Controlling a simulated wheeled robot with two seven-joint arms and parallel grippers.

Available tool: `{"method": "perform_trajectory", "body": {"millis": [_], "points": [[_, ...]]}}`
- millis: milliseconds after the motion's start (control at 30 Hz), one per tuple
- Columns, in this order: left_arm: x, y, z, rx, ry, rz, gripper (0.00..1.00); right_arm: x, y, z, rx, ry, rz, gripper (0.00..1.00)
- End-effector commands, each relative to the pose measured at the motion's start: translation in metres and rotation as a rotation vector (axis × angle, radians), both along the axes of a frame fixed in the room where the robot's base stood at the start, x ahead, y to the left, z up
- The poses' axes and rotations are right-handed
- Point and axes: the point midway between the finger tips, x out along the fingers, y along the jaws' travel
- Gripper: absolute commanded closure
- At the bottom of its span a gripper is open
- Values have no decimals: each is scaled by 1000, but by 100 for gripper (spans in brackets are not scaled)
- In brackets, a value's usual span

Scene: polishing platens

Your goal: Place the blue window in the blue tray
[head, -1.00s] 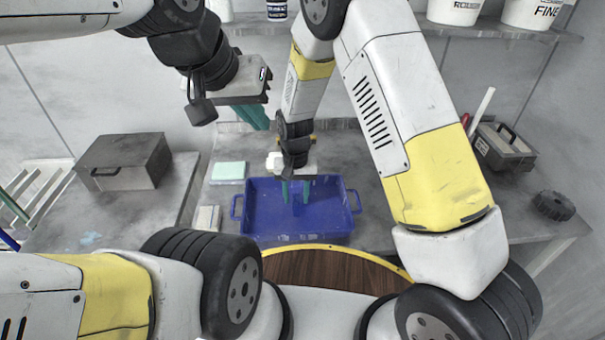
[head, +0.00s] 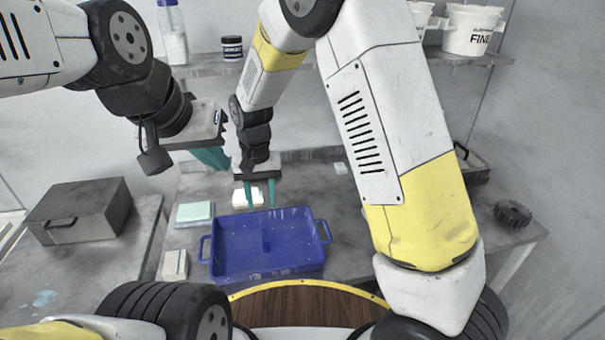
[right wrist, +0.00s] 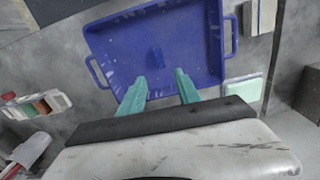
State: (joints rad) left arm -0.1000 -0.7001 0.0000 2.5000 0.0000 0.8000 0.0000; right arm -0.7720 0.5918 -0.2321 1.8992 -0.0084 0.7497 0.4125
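The blue tray (head: 230,270) lies on the grey bench in the head view; its rim also shows in the right wrist view (right wrist: 222,60). A small blue piece, seemingly the blue window (right wrist: 155,57), lies inside the tray near its middle; it also shows in the head view (head: 266,241). My right gripper (head: 260,193) is beyond the tray's far edge, its teal fingers apart with nothing between them; they also show in the right wrist view (right wrist: 164,88). My left gripper (head: 213,158) hangs at upper left, away from the tray; its finger gap is unclear.
A grey box (head: 80,210) is further left. A black wheel (head: 512,213) lies at right.

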Motion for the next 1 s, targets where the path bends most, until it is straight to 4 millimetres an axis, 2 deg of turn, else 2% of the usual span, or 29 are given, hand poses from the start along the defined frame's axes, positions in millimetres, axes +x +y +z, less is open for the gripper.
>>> {"method": "perform_trajectory", "body": {"millis": [67,167,333,467,600,700,900,1000], "points": [[0,0,0,0,0,0,100,0,-2,4,5,-2,-2,61],[0,0,0,0,0,0,100,2,-14,21,33,-14,-13,61],[0,0,0,0,0,0,100,-4,-61,81,126,-65,-43,61],[0,0,0,0,0,0,100,-20,-105,128,193,-130,-61,61],[0,0,0,0,0,0,100,-47,-151,168,243,-217,-76,61],[0,0,0,0,0,0,100,-70,-180,190,263,-286,-86,61],[0,0,0,0,0,0,100,-121,-226,216,261,-427,-101,61],[0,0,0,0,0,0,100,-141,-239,220,248,-480,-106,61]]}}
